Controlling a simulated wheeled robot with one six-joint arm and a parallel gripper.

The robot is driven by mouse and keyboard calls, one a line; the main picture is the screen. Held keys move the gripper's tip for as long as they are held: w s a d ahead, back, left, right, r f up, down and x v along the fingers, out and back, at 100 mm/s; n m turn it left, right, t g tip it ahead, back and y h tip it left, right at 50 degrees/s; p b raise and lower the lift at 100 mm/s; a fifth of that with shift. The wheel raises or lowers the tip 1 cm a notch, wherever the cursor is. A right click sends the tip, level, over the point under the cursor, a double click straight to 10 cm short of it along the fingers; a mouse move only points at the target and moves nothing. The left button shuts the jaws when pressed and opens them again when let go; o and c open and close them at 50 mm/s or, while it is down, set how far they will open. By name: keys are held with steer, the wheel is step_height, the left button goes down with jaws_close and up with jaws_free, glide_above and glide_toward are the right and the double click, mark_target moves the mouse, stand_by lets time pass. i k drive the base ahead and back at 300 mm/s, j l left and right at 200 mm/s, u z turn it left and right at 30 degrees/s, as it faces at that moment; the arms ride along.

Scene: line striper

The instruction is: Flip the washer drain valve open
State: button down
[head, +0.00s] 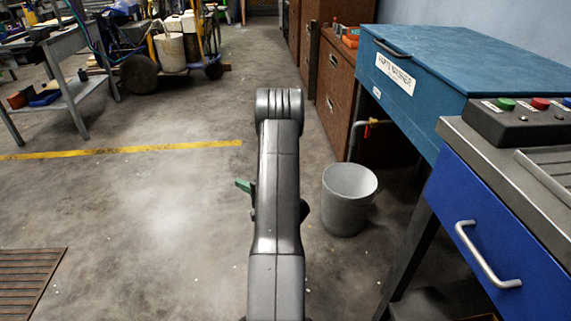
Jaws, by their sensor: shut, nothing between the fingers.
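The blue parts washer (452,62) stands at the right, its lid shut and a white label on its front. Below it a grey drain pipe (354,140) bends down above a bucket. The drain valve (369,124) sits beside the pipe, with small yellow and red parts; its handle is too small to read clearly. My dark arm fills the middle of the view, left of the valve and apart from it. My gripper cannot be made out; the arm seems to hide it. A small green piece shows at the arm's left side, and I cannot tell what it belongs to.
A grey bucket (348,200) stands on the floor under the pipe. A blue drawer bench (510,235) with a button box (520,120) is at near right. Brown cabinets (335,75) stand behind. The floor at left is clear up to a grate (28,280).

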mark_target(368, 131)
steer(key=i+j+z, duration=0.15)
steer(key=i+z, duration=0.3)
steer(key=i+j+z, duration=0.2)
steer(key=z, duration=0.25)
steer(key=i+j+z, duration=0.25)
steer(key=z, duration=0.2)
steer(key=i+j+z, duration=0.2)
steer(key=j+z, duration=0.25)
steer(key=i+j+z, duration=0.1)
steer(key=j+z, duration=0.35)
